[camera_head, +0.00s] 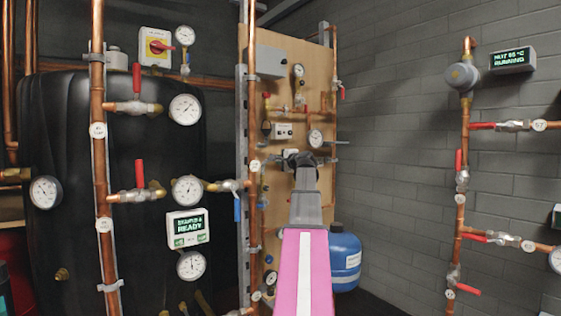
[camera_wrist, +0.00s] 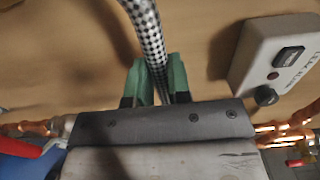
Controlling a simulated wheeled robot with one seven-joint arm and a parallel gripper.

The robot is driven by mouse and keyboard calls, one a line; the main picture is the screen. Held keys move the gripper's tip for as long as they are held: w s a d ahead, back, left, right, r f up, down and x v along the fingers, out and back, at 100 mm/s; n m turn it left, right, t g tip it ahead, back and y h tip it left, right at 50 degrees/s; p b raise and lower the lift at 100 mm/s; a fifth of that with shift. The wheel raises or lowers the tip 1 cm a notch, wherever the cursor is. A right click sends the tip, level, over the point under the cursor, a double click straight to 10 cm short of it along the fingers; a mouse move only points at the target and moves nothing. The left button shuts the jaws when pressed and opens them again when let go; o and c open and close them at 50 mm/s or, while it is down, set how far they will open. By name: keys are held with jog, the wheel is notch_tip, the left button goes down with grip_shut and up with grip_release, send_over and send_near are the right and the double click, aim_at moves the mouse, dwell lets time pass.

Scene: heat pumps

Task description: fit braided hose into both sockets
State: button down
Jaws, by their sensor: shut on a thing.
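The braided hose (camera_wrist: 150,35) is black-and-white checked. In the wrist view it runs from the top edge down between the green fingers of my gripper (camera_wrist: 158,75), which is shut on it. The hose's lower end is hidden behind the gripper body. In the head view my gripper (camera_head: 300,158) is in front of the wooden board (camera_head: 285,42), and my arm hides part of the board. The hose cannot be made out there. I cannot pick out either socket in these views.
A light control box (camera_wrist: 262,58) with a dark knob sits on the board, right of my fingers. A copper riser (camera_head: 251,120) runs along the board's left side. A blue vessel (camera_head: 344,262) stands right of my arm. A black tank (camera_head: 60,110) fills the left.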

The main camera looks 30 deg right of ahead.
jog(key=shift+f, duration=0.4)
dwell(0.3)
jog(key=c, duration=1)
grip_release()
jog(key=shift+s, duration=0.1)
jog(key=shift+s+d, duration=0.15)
jog(key=shift+s, duration=1.95)
jog(key=shift+s+d, duration=0.15)
jog(key=shift+s, duration=1.9)
